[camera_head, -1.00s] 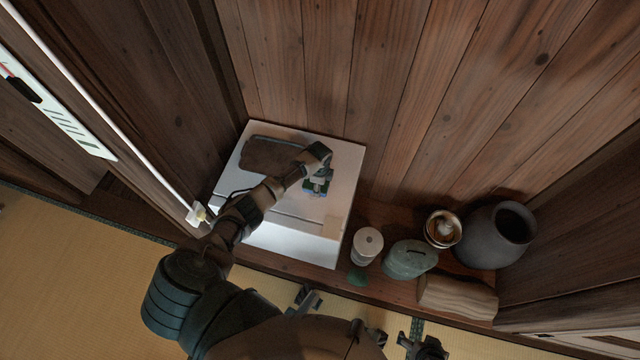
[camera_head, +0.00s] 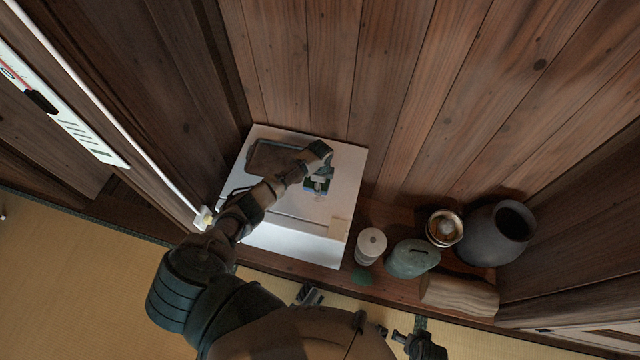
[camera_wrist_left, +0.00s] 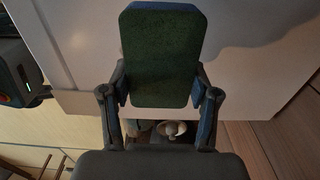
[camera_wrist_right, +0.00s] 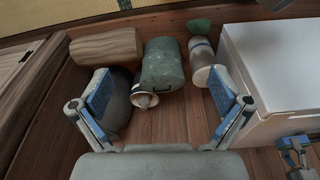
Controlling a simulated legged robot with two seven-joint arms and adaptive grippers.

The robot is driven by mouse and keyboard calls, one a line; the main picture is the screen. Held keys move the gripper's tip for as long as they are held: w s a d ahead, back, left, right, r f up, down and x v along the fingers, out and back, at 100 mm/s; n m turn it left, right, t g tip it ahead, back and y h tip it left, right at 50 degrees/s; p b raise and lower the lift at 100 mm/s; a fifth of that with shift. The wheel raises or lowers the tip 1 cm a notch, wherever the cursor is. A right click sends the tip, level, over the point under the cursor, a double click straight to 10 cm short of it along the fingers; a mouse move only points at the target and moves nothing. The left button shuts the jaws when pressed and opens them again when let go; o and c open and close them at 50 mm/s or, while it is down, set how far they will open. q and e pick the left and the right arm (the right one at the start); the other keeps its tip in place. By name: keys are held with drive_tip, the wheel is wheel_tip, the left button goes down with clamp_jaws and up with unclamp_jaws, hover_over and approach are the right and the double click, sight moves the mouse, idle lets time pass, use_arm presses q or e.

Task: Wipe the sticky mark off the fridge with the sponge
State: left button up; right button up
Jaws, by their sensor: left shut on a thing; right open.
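The white fridge (camera_head: 290,245) stands in the corner against the wooden wall. My left gripper (camera_head: 318,184) is over the right part of its top and is shut on the sponge. In the left wrist view the green sponge (camera_wrist_left: 160,58) is upright between the fingers, in front of the white surface; I cannot tell whether it touches. A pale beige patch (camera_head: 338,229) shows near the fridge's right front edge; I cannot tell whether it is the sticky mark. My right gripper (camera_wrist_right: 165,102) is open and empty, with the fridge (camera_wrist_right: 275,75) at its right.
A dark brown flat piece (camera_head: 262,158) lies on the fridge top. Tatami (camera_head: 80,260) lies open at left.

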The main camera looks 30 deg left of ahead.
use_arm(q)
drive_tip(key=shift+a+r+p, duration=0.2)
drive_tip(key=shift+r+p, duration=0.2)
drive_tip(key=shift+r, duration=0.05)
drive_tip(key=shift+d+r+p, duration=0.3)
drive_tip(key=shift+r+p, duration=0.4)
drive_tip(key=shift+r, duration=0.05)
drive_tip(key=shift+a+r+p, duration=0.2)
drive_tip(key=shift+r+p, duration=0.25)
drive_tip(key=shift+p, duration=0.1)
drive_tip(key=shift+d+r+p, duration=0.15)
drive_tip(key=shift+r+p, duration=0.7)
drive_tip(key=shift+r, duration=0.1)
use_arm(e)
drive_tip(key=s+a+f, duration=0.1)
drive_tip(key=s+f, duration=0.3)
drive_tip(key=f, duration=0.9)
drive_tip(key=shift+a+f, duration=0.15)
drive_tip(key=shift+f, duration=0.2)
use_arm(q)
drive_tip(key=shift+a, duration=0.2)
use_arm(e)
drive_tip(key=shift+s, duration=0.1)
use_arm(q)
drive_tip(key=shift+d, duration=0.15)
use_arm(e)
drive_tip(key=shift+f+g, duration=0.1)
drive_tip(key=shift+g, duration=0.2)
